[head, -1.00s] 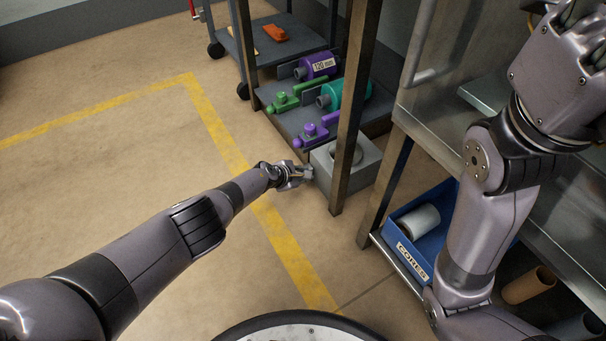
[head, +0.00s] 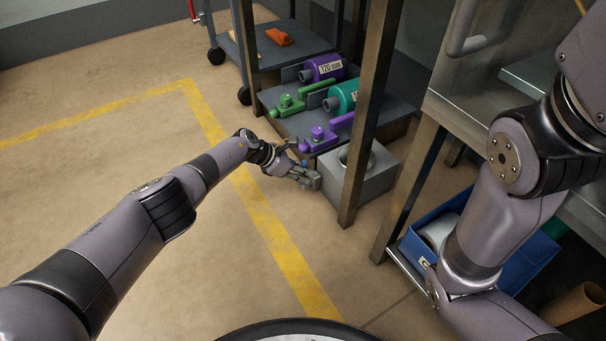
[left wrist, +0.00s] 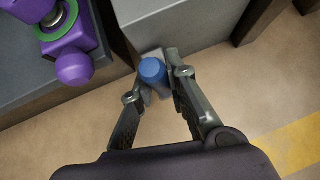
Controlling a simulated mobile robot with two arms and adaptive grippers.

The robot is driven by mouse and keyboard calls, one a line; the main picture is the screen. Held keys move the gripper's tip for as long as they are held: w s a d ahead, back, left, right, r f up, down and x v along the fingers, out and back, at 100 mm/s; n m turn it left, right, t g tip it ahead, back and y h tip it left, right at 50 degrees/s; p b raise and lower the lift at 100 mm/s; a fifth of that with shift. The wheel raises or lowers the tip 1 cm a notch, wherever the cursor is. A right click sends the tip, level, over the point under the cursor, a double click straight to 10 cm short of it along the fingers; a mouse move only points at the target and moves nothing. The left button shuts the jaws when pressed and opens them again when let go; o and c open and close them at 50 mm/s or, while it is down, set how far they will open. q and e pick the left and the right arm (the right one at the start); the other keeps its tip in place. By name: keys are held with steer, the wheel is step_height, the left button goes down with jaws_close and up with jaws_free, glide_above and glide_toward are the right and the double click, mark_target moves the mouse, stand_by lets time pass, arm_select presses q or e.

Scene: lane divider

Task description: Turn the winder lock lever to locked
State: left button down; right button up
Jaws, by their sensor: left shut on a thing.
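My left gripper (head: 310,179) is low beside the grey box (head: 374,179) at the foot of the rack. In the left wrist view the fingers (left wrist: 160,80) are shut on a blue rounded knob (left wrist: 152,71), right against or very near the box's face (left wrist: 175,20). I take this knob to be the end of the winder lock lever; the rest of the lever is hidden by the fingers and the box edge, so its locked or unlocked position cannot be told. My right arm shows at the right, but its gripper is outside the views.
Purple and green clamp-like parts (head: 318,138) and a purple roll (head: 323,68) lie on the low dark shelf beside the box. A metal post (head: 372,110) stands close by. A blue bin (head: 520,262) is at right. Floor with yellow line (head: 262,215) is open at left.

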arm_select(q)
steer(key=shift+w+r, duration=0.1)
steer(key=shift+w, duration=0.05)
steer(key=c, duration=1.5)
jaws_free()
steer(key=shift+c, duration=0.2)
steer(key=v, duration=1.2)
